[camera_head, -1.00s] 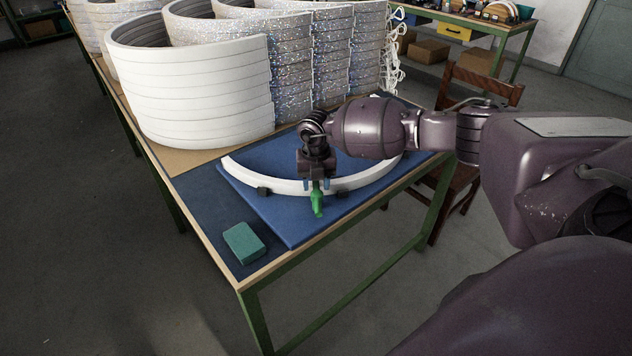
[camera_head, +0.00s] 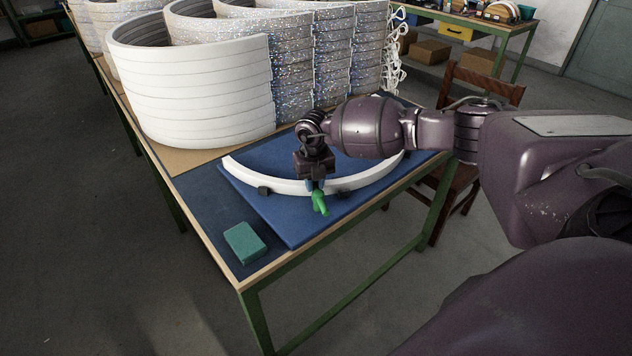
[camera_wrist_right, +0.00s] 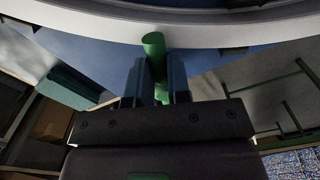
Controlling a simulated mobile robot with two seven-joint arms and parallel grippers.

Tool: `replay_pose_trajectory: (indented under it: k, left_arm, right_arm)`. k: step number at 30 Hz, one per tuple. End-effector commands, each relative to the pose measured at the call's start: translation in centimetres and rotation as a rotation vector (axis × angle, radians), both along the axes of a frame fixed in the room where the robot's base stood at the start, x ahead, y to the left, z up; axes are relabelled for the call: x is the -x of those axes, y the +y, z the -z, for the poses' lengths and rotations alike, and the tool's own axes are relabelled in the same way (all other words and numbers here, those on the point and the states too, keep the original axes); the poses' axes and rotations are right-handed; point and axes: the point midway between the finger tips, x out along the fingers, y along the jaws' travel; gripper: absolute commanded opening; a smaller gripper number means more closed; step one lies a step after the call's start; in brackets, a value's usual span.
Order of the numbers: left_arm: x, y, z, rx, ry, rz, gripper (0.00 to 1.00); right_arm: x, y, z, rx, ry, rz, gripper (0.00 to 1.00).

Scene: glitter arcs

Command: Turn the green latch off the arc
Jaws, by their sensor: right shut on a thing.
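The green latch (camera_head: 320,203) sits at the front of the white arc (camera_head: 290,186), which lies on the raised blue board (camera_head: 265,212). My right gripper (camera_head: 317,186) points down and is shut on the latch. In the right wrist view the green latch (camera_wrist_right: 154,46) stands between the two fingers of my right gripper (camera_wrist_right: 157,80), with its end close to the arc's white edge (camera_wrist_right: 220,35). Whether the latch still touches the arc is hidden. My left gripper is not in view.
A teal block (camera_head: 244,243) lies at the near left corner of the table. Stacks of white (camera_head: 190,95) and glittering arcs (camera_head: 295,75) stand behind the board. A wooden chair (camera_head: 470,120) stands to the right. Small black clips (camera_head: 263,191) hold the arc.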

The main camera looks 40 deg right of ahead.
Motion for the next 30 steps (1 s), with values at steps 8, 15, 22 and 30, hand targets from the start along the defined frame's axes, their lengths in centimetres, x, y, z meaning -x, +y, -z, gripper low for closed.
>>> replay_pose_trajectory:
  k: [8,15,22,30]
  left_arm:
    - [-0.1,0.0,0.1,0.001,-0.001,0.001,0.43]
    - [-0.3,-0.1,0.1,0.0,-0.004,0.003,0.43]
    - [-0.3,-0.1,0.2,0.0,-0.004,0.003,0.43]
    - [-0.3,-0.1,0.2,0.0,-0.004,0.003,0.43]
  right_arm:
    - [-0.2,0.9,0.0,0.0,0.0,-0.262,0.0]
    - [-0.1,1.7,0.0,0.0,0.0,-0.491,0.0]
    - [0.1,2.3,0.0,-0.001,0.0,-0.689,0.0]
    - [0.4,2.8,0.0,0.0,0.0,-0.857,0.0]
